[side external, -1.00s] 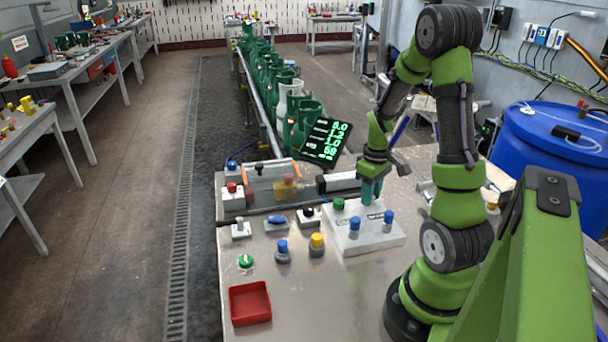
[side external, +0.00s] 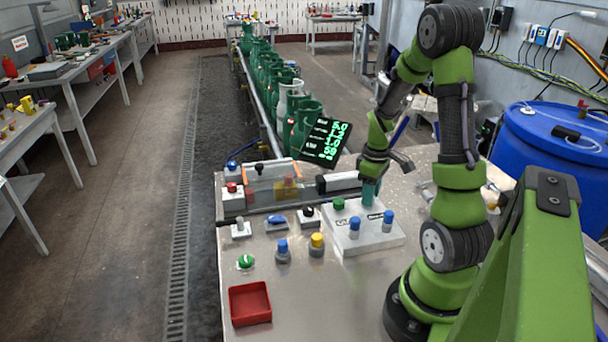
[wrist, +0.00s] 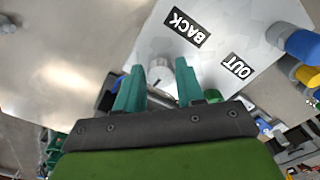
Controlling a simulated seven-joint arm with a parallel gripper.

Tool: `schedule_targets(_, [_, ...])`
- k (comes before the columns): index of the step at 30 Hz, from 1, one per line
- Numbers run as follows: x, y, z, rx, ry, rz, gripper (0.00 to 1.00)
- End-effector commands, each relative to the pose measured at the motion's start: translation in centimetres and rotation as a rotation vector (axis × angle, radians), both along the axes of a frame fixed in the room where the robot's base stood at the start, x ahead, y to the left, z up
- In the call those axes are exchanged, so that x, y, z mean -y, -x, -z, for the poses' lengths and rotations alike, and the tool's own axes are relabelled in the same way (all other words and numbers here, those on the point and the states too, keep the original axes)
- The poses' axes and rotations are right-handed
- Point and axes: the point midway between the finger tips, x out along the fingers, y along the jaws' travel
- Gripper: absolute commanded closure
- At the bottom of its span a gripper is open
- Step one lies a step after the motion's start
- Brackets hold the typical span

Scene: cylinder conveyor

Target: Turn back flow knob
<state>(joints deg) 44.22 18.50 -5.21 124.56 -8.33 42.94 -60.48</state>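A white control box (side external: 350,243) stands on the steel table, labelled BACK and OUT in the wrist view. My gripper (wrist: 159,66) points down over its back right part. Its two teal fingers are apart, one on each side of a pale grey knob (wrist: 158,75) by the BACK label (wrist: 187,27). I see gaps between knob and fingers; contact cannot be told. In the side view my gripper (side external: 369,201) hides that knob. A green knob (side external: 338,204) is at the box's back left.
A black display with green digits (side external: 326,141) stands behind the box. A blue button (side external: 282,247), a yellow button (side external: 317,242) and a green dial (side external: 245,262) are left of the box. A red tray (side external: 250,304) is at the front. Green cylinders (side external: 300,122) line the conveyor.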

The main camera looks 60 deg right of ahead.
Motion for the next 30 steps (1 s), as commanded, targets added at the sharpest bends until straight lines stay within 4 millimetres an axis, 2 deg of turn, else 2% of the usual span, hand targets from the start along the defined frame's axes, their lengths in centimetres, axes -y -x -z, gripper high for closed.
schedule_targets(1, [0.0, 0.0, 0.0, 0.000, 0.000, 0.000, 0.54])
schedule_targets(3, [0.0, 0.0, 0.0, 0.000, 0.000, 0.000, 0.44])
schedule_targets(11, [0.0, 0.0, 0.1, -0.001, 0.000, 0.000, 0.44])
schedule_targets(15, [0.0, 0.0, -0.8, 0.000, 0.001, -0.001, 0.44])
schedule_targets(20, [0.1, -0.1, -3.6, 0.003, 0.004, -0.001, 0.44])
schedule_targets(30, [0.0, 0.0, -11.9, 0.004, 0.005, 0.000, 0.44])
